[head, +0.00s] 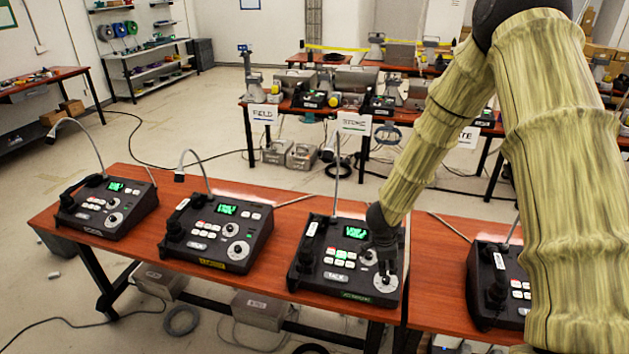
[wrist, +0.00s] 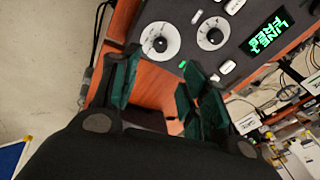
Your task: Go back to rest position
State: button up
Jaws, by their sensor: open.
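Several black paging phones stand in a row on a wooden table (head: 268,197). My gripper (head: 386,276) is at the right side of the third phone (head: 327,262) from the left, over its knobs. In the wrist view my gripper (wrist: 160,82) has its two dark green fingers spread apart with nothing between them. A phone panel (wrist: 205,60) with two round white dials and a lit green screen shows beyond the fingertips. I cannot tell whether a finger touches the phone. My arm covers part of the rightmost phone (head: 497,272).
Two more phones stand at the left (head: 107,207) and centre left (head: 218,232). Thin gooseneck microphones rise from the phones. Another bench (head: 262,112) with equipment and paper signs stands behind. Open floor (head: 185,130) lies between the benches.

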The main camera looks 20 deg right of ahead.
jog(key=s+a+f+n+b, duration=0.2)
jog(key=s+a+f+n, duration=0.1)
jog(key=s+f+n, duration=0.45)
jog(key=s+a+f+n+b, duration=0.3)
jog(key=s+f+n, duration=0.1)
jog(key=s+f, duration=0.6)
jog(key=s+a+f+n+g+y+b, duration=0.1)
jog(key=s+a+f+n, duration=0.3)
jog(key=s, duration=0.5)
jog(key=s+a+f+n+g+y+b, duration=0.1)
jog(key=s+a+f+n, duration=0.4)
jog(key=s, duration=0.5)
jog(key=shift+s+a+f+y+b, duration=0.25)
jog(key=shift+a+f+y+b, duration=0.35)
jog(key=shift+a+f, duration=0.4)
jog(key=shift+n, duration=0.25)
